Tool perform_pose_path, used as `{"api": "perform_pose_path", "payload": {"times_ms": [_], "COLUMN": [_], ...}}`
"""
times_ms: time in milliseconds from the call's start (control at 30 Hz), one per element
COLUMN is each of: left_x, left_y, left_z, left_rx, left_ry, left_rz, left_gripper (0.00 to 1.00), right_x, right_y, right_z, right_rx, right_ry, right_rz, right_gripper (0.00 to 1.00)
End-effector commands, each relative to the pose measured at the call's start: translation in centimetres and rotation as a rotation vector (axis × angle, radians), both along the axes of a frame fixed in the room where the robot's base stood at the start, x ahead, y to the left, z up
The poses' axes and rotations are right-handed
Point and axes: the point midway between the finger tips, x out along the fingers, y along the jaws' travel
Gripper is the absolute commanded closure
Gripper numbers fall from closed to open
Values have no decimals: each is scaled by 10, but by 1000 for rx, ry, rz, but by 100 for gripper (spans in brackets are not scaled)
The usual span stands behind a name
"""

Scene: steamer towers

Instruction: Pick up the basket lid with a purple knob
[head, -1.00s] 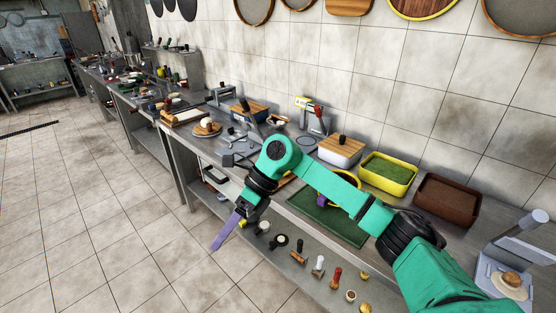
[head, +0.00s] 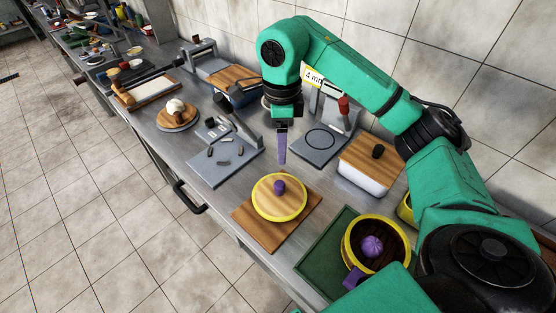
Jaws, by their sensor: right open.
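The basket lid (head: 265,207) is a round wooden disc with a yellow rim and a purple knob (head: 279,187) at its middle. It lies flat on a square wooden board (head: 257,236) on the steel counter. My right gripper (head: 282,160) points down just behind the lid and above the counter, apart from the knob. Its purple fingers overlap from this side, and nothing shows between them.
A yellow-rimmed basket (head: 347,244) holding a purple bun (head: 372,246) stands on a green tray (head: 318,252) to the right. A white box with a wooden lid (head: 360,166) stands behind. A grey slab (head: 224,165) lies left of the lid.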

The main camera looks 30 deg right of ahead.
Motion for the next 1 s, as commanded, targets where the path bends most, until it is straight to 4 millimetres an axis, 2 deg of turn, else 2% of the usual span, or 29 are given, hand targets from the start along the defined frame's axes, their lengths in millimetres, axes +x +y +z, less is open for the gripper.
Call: {"api": "perform_pose_path", "payload": {"times_ms": [67,167,333,467,567,667,800,1000], "left_x": [2,2,-22,-33,-29,-14,3,-8], "left_y": [0,1,11,15,13,8,3,3], "left_z": [3,11,28,33,44,62,66,63], "left_rx": [-1,2,16,22,21,13,4,5], "left_ry": [-3,-1,35,54,48,24,-4,13], "left_rz": [0,0,0,2,3,3,3,2], "left_gripper": [100,100,100,100,100,100,100,100], "right_x": [0,-2,-3,-2,-4,-5,-5,-4], "right_y": [0,0,1,1,3,5,5,5], "right_z": [-4,-21,-65,-88,-99,-115,-141,-146], "right_rx": [0,0,1,2,2,1,2,2], "right_ry": [2,7,7,4,6,7,2,-1], "right_rz": [1,1,1,1,0,0,1,1], "right_gripper": [28,28,28,28,28,28,28,28]}}
